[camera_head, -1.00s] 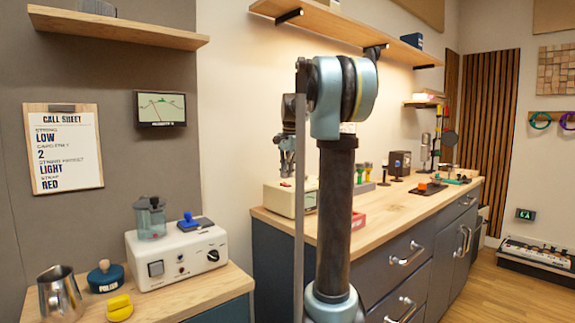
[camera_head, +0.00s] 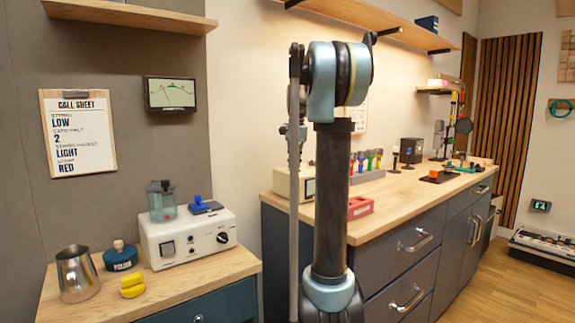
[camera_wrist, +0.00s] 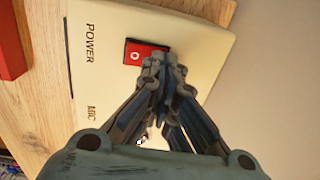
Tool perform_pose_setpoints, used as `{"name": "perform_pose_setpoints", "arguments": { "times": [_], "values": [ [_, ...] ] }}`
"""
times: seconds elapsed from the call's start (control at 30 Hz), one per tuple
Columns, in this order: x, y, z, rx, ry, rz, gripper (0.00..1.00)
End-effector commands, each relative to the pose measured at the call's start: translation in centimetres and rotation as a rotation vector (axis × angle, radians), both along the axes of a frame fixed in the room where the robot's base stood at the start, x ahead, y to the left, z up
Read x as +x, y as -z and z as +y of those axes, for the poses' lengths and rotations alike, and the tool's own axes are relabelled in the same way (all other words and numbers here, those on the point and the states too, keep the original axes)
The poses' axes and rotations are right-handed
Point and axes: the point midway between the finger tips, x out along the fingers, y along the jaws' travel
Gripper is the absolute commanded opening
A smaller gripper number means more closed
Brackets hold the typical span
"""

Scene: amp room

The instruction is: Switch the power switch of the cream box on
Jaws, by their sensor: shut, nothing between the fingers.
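The cream box (camera_wrist: 200,60) fills much of the wrist view, with "POWER" and "MIC" printed on its face. Its power switch (camera_wrist: 134,55) is a red rocker in a dark frame, showing an "O" mark. My gripper (camera_wrist: 160,66) is shut and empty, its fingertips at the switch's lower right edge and overlapping it in the picture. I cannot tell whether they touch it. In the head view the cream box (camera_head: 308,188) stands on the long counter, mostly hidden behind my arm. My gripper there is partly hidden by my arm too.
A red tray (camera_head: 360,208) sits beside the box; a red edge (camera_wrist: 10,45) shows in the wrist view. Several coloured pieces stand in a rack (camera_head: 368,175) behind. Another pale box (camera_head: 186,240) stands on the left table, beside a metal jug (camera_head: 77,275).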

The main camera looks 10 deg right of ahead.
Motion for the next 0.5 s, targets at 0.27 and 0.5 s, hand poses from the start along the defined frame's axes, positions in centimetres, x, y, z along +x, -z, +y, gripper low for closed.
{"name": "perform_pose_setpoints", "arguments": {
  "times": [0.27, 0.5],
  "values": [
    [-0.18, -0.05, -0.3, 0.001, 0.003, -0.001, 0.0],
    [-0.87, -0.29, -0.62, 0.001, 0.004, -0.001, 0.0]
  ]
}}
